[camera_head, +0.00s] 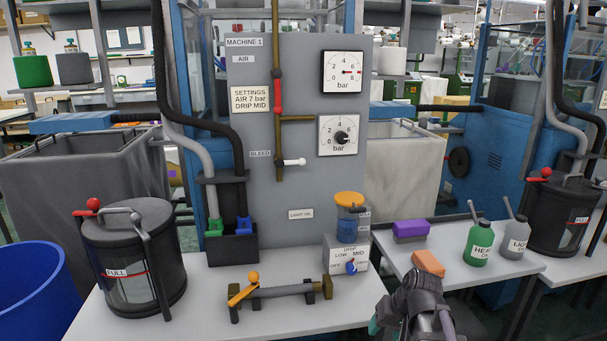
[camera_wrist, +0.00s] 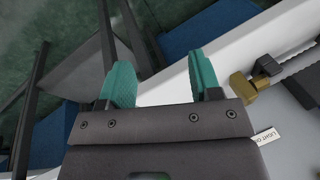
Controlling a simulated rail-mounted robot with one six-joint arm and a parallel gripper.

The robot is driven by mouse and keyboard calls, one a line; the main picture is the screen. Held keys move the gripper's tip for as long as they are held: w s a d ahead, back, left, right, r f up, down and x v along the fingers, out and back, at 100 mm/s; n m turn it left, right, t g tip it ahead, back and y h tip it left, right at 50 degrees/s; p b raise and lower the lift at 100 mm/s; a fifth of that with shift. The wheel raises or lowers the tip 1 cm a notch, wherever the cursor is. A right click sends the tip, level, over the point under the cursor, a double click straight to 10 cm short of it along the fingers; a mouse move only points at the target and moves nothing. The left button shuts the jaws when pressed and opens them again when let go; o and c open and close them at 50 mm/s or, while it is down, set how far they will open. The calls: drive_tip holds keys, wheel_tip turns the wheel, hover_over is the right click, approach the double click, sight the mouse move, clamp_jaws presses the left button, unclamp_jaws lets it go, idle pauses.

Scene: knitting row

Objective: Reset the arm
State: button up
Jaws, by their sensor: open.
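My gripper (camera_wrist: 160,85) shows in the wrist view with its two teal fingers spread apart and nothing between them. In the head view my arm's end is at the bottom, right of centre, in front of the table edge; one teal finger (camera_head: 374,324) shows there and the rest is hidden. The brass end of a dark rod-like fitting (camera_wrist: 245,86) lies to the right of the fingers in the wrist view, apart from them. In the head view this fitting (camera_head: 285,291) with an orange lever lies on the table.
A black lidded canister (camera_head: 130,240) stands at the table's left, beside a blue bin (camera_head: 35,290). An orange block (camera_head: 428,263), a purple block (camera_head: 410,230), a green bottle (camera_head: 479,243) and a grey bottle (camera_head: 513,243) are right. The grey machine panel (camera_head: 295,170) rises behind.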

drive_tip(key=s+a+n+g+h, duration=0.1)
drive_tip(key=s+a+g+h, duration=0.15)
drive_tip(key=s, duration=0.75)
wheel_tip(320, 180, up, 23)
drive_tip(key=w+a+p, duration=0.1)
drive_tip(key=a+p, duration=0.1)
drive_tip(key=p, duration=2.2)
drive_tip(key=shift+n+h, duration=0.35)
drive_tip(key=shift+n, duration=0.05)
drive_tip(key=shift+w+a+t, duration=0.1)
drive_tip(key=shift+t, duration=0.15)
